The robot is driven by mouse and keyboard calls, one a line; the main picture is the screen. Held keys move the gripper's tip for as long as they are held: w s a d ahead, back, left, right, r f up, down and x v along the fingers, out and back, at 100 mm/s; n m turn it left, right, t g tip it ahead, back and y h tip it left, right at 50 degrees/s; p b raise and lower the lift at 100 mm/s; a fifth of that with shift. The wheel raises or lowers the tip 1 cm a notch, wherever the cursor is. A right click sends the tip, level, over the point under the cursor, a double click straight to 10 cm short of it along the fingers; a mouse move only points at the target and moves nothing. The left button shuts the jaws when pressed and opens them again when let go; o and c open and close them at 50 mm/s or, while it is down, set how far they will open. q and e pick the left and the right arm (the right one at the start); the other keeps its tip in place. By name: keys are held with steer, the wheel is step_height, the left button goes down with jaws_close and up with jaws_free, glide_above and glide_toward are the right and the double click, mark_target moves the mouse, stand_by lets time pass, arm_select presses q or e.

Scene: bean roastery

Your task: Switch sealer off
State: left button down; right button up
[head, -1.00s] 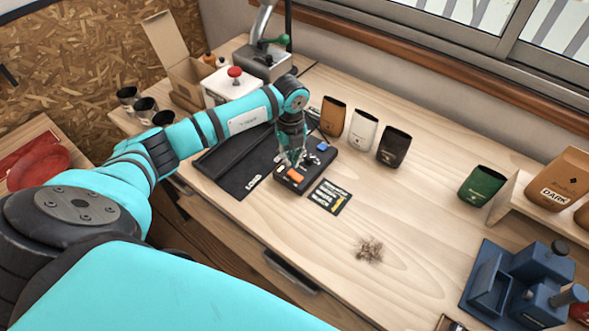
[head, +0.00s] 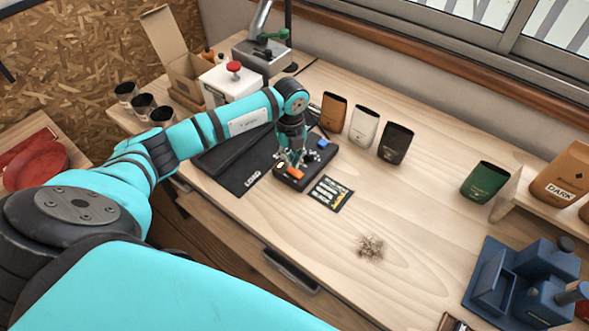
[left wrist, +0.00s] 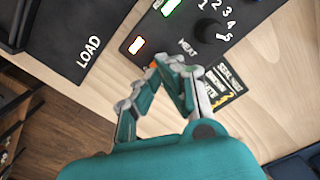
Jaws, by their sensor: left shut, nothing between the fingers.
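The sealer's black control box (head: 318,172) lies on the bench, with an orange switch (head: 294,173) at its front and a blue part (head: 323,143) at its back. In the left wrist view the box shows an orange-lit switch (left wrist: 137,45), a green-lit display (left wrist: 172,7) and a black knob (left wrist: 209,32) marked HEAT. My left gripper (head: 297,160) is over the box, close behind the orange switch. In the left wrist view its shut, empty fingertips (left wrist: 165,62) are just right of the lit switch; contact cannot be told. My right gripper is out of view.
A black mat (head: 236,170) marked LOAD lies left of the box, and a printed card (head: 331,193) in front. Several coffee bags stand behind, including a white one (head: 364,126). A blue device (head: 525,285) stands at right. The middle bench is clear except for brown scraps (head: 370,247).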

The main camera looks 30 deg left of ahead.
mark_target(292, 169)
arm_select(q)
steer(key=shift+s+f+b, duration=0.1)
steer(key=shift+f+b, duration=0.95)
steer(key=shift+f, duration=0.3)
stand_by(1.1)
steer(key=shift+r, duration=0.15)
steer(key=shift+r+p, duration=0.9)
steer(key=shift+r, duration=0.05)
steer(key=shift+r+p, duration=1.75)
steer(key=shift+r, duration=0.7)
